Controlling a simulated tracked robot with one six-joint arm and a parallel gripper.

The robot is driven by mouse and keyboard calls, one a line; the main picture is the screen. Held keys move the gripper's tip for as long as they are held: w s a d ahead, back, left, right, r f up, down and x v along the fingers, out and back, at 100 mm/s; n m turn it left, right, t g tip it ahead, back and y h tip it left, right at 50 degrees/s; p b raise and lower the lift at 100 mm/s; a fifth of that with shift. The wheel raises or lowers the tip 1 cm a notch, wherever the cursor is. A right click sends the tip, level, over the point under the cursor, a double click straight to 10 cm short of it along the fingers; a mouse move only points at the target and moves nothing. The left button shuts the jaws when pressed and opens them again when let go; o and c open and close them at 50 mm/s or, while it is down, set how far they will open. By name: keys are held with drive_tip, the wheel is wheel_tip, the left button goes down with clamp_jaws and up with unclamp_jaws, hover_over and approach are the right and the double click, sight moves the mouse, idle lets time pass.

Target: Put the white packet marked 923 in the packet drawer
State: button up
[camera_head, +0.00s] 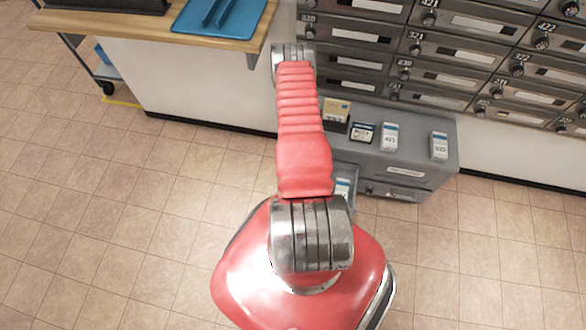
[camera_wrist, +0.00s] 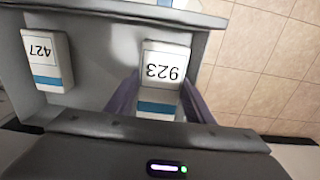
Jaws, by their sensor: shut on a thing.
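The white packet marked 923 (camera_wrist: 165,68), with a blue band, is between the two purple fingers of my gripper (camera_wrist: 158,100) in the wrist view. The gripper is shut on it. The packet is over or inside an open grey drawer (camera_wrist: 95,95); I cannot tell whether it touches the bottom. A second white packet marked 427 (camera_wrist: 46,60) lies in the drawer to the left, apart from it. In the head view my red arm hides the gripper and most of the open drawer; a blue-banded white packet (camera_head: 342,188) shows in it.
The grey cabinet (camera_head: 440,170) carries several small boxes and packets on top. Rows of metal mailboxes (camera_head: 440,50) rise behind it. A wooden counter (camera_head: 150,25) with a blue tray (camera_head: 218,18) stands at the left. The tiled floor (camera_head: 90,220) is clear.

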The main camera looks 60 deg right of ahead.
drive_tip(key=shift+w+d+f, duration=0.1)
drive_tip(key=shift+d+f, duration=0.1)
drive_tip(key=shift+f, duration=0.95)
drive_tip(key=shift+w+d+f, duration=0.1)
drive_tip(key=shift+d+f, duration=0.05)
drive_tip(key=shift+f, duration=1)
drive_tip(key=o, duration=1.2)
drive_tip(key=shift+r, duration=0.15)
drive_tip(key=shift+w+r, duration=0.1)
drive_tip(key=shift+r, duration=6.65)
drive_tip(key=shift+s, duration=0.2)
